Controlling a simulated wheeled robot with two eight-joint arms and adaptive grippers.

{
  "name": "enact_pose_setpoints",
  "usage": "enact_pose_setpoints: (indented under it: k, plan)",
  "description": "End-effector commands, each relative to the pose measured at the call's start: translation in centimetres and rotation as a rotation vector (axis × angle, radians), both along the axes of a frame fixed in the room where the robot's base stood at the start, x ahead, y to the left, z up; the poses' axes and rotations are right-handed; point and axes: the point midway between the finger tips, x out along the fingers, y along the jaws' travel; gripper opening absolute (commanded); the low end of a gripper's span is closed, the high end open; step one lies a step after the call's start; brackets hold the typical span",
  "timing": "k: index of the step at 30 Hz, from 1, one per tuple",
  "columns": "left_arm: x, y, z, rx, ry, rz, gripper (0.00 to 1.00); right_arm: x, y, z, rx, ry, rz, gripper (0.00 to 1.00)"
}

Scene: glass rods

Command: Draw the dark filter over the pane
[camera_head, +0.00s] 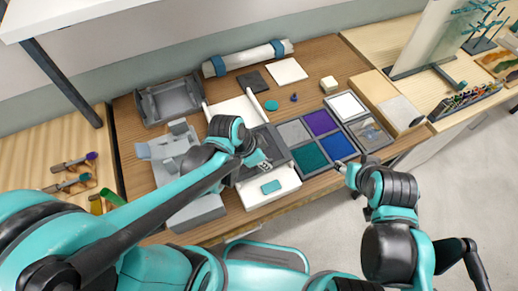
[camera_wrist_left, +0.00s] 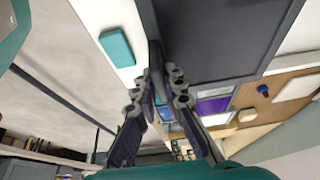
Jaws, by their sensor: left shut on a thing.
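The dark filter (camera_head: 273,143) is a flat dark grey panel lying on a white board, left of the framed panes. In the left wrist view the dark filter (camera_wrist_left: 220,35) fills the top right. My left gripper (camera_head: 262,165) is at the panel's near part; in the wrist view its fingers (camera_wrist_left: 157,82) are closed on a dark edge or grip of it. The coloured panes sit in a grey frame: grey (camera_head: 293,132), purple (camera_head: 320,122), teal (camera_head: 309,157) and blue (camera_head: 338,146). My right gripper (camera_head: 343,168) is by the frame's near edge; its fingers are too small to read.
The white board (camera_head: 268,195) bears a teal block (camera_head: 270,187) in front. Grey trays (camera_head: 170,98) stand at left. A white pane (camera_head: 346,106) and another framed pane (camera_head: 370,134) lie right. A rolled tube (camera_head: 247,58) lies behind. A small purple piece (camera_head: 294,97) stands mid-table.

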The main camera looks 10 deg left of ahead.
Motion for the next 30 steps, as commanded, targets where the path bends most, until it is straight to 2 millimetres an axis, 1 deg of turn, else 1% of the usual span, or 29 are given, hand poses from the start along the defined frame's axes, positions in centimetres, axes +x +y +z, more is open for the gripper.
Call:
enact_pose_setpoints:
  k: [3, 12, 13, 15, 25, 28, 30]
  plan:
    - [-0.4, -0.3, 0.0, 0.0, 0.0, -0.001, 0.0, 0.0, 0.0, 0.1, 0.0, 0.0, 0.0, 0.43]
    - [-0.4, -0.3, 0.0, 0.0, 0.0, 0.0, 0.0, 0.0, 0.0, 0.1, 0.0, 0.0, 0.0, 0.43]
    - [-0.4, -0.3, 0.0, 0.0, 0.0, 0.0, 0.15, 0.0, 0.0, 0.1, 0.0, 0.0, 0.0, 0.43]
    - [-0.4, -0.3, 0.0, 0.0, 0.0, 0.0, 0.31, 0.0, 0.0, 0.1, 0.0, 0.0, 0.0, 0.43]
    - [-0.4, -0.2, 0.1, 0.0, 0.0, 0.0, 0.31, 0.0, 0.0, 0.1, 0.0, 0.0, 0.0, 0.43]
    - [-0.5, 0.0, 0.7, 0.0, 0.0, 0.001, 0.31, 0.0, 0.0, 0.1, 0.0, 0.0, 0.0, 0.43]
    - [-0.7, 0.2, 1.4, -0.001, -0.001, 0.002, 0.31, 0.0, 0.0, 0.1, 0.0, 0.0, 0.0, 0.43]
